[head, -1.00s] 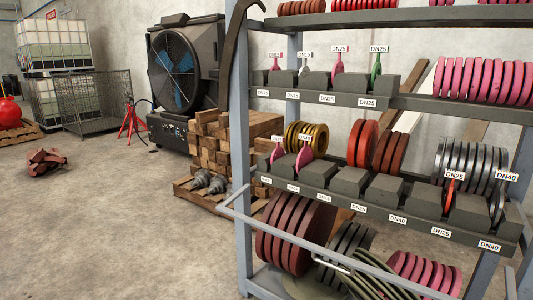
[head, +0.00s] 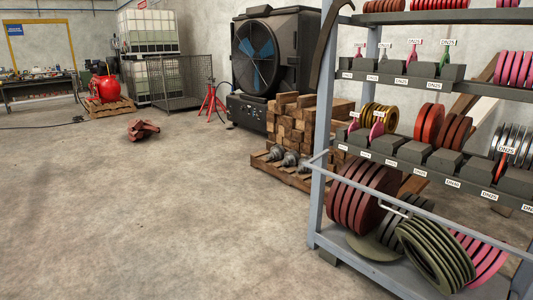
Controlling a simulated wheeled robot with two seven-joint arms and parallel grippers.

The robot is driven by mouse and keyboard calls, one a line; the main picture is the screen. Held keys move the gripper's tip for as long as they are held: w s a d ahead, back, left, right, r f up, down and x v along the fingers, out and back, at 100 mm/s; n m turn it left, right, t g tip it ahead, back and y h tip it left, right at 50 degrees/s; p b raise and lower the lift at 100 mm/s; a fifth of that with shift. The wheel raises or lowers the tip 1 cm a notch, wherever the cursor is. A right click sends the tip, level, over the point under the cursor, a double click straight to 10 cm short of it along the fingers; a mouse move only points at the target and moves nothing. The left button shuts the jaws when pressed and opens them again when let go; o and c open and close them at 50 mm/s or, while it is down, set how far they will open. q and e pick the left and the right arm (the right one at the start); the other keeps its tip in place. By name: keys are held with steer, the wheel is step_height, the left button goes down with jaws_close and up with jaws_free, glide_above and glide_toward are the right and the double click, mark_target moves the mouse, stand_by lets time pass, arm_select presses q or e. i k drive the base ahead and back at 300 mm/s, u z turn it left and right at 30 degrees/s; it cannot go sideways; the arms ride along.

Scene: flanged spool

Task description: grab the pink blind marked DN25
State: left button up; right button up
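A pink blind (head: 414,55) stands upright in a slot of the upper grey block row on the rack, with a white tag reading DN25 above it. A green blind (head: 446,57) tagged DN25 stands to its right. A grey blind (head: 384,53) and another pink one (head: 357,52) stand to its left; their tags are too small to read surely. Two more pink blinds stand in the lower row, one at the left end (head: 354,123) and one beside it (head: 377,129); I cannot read their tags for certain. Neither of my grippers is in view.
The blue-grey rack (head: 322,150) fills the right side, with a rail (head: 400,202) across its lower front. Large discs (head: 436,255) lie on the bottom shelf. A pallet of timber (head: 296,125) stands behind.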

mark_target(355, 125)
steer(key=u, duration=0.5)
steer(key=i, duration=3.95)
steer(key=z, duration=2)
steer(key=i, duration=0.85)
steer(key=z, duration=0.65)
